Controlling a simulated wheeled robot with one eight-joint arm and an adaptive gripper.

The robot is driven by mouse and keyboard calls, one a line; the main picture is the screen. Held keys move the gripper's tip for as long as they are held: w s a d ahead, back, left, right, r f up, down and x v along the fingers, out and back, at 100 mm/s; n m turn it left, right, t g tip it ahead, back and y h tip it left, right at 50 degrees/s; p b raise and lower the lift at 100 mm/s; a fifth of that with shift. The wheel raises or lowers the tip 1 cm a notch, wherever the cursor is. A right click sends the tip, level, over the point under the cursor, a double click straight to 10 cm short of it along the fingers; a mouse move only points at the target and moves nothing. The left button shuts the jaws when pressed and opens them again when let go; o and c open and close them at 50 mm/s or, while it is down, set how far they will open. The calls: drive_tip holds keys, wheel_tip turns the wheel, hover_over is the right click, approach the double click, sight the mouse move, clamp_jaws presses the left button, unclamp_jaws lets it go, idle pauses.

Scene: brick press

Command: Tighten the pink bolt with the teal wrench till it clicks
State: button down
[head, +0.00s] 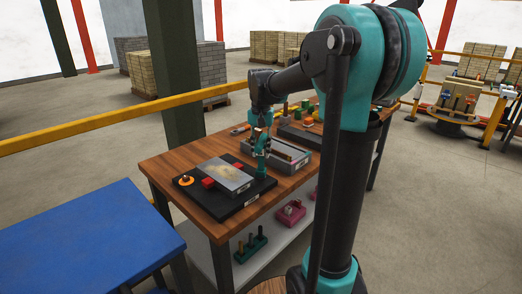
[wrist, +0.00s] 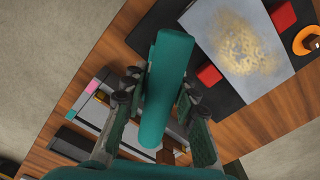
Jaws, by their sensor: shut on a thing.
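My gripper (wrist: 160,85) is shut on the teal wrench (wrist: 168,60). The wrench's long, smooth teal bar runs between the two fingers and out past their tips. In the head view my gripper (head: 261,142) is over the wooden workbench, near the right corner of a black base plate (head: 247,199). The wrench (head: 261,165) points down there, its lower end close to the plate; I cannot tell if it touches. A small pink patch (wrist: 92,86) on a grey tray shows in the wrist view.
A grey plate with a tan patch (head: 228,176) lies on the black base between red blocks (head: 208,183). An orange ring (head: 186,180) is at its left. A grey tray (head: 291,160) stands behind. A blue table (head: 95,235) is at front left; a pink object (head: 290,212) is on the lower shelf.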

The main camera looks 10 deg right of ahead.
sight(261, 139)
drive_tip(key=shift+m, duration=1.3)
drive_tip(key=shift+n, duration=0.4)
drive_tip(key=shift+r, duration=0.1)
drive_tip(key=shift+r, duration=2.95)
